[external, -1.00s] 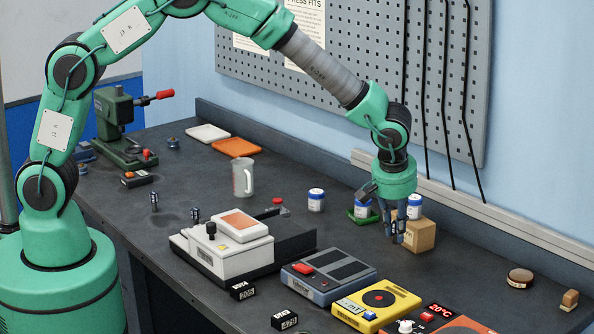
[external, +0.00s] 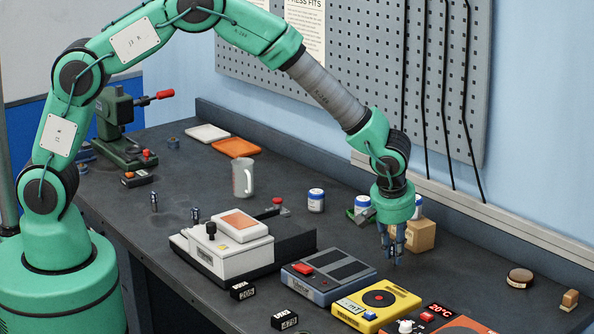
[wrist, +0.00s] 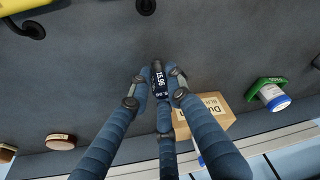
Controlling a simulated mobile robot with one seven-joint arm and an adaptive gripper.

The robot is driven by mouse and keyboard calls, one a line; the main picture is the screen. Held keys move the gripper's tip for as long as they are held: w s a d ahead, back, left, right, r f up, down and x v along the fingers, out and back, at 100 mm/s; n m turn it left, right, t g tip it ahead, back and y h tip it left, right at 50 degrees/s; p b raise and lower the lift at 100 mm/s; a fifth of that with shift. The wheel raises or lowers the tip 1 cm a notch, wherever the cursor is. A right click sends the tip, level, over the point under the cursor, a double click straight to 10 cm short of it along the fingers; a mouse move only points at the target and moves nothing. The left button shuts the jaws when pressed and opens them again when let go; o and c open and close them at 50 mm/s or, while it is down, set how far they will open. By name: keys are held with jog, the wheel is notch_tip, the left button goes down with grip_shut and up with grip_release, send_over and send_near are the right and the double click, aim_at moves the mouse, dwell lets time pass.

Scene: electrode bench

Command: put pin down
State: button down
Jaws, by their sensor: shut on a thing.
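My gripper (external: 392,252) is shut on a small dark pin, low over the bench in front of the cardboard box. In the wrist view my gripper's fingers (wrist: 158,92) close around the pin (wrist: 158,78), which carries a white-on-black number label. Its lower end is hard to make out, and I cannot tell whether it touches the bench (external: 460,262). Two similar dark pins stand upright farther left, one near the mug (external: 154,201) and one behind the white device (external: 196,215).
The cardboard box (external: 424,238) is close behind my gripper. White jars with blue lids (external: 316,200) and a green holder (wrist: 268,84) are nearby. A yellow meter (external: 376,302) and a grey device (external: 328,274) lie in front.

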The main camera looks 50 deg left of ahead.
jog(key=shift+f, duration=0.15)
jog(key=c, duration=1.6)
grip_release()
jog(key=shift+r, duration=0.2)
jog(key=p+v, duration=0.1)
jog(key=v, duration=1.1)
jog(key=shift+d, duration=0.1)
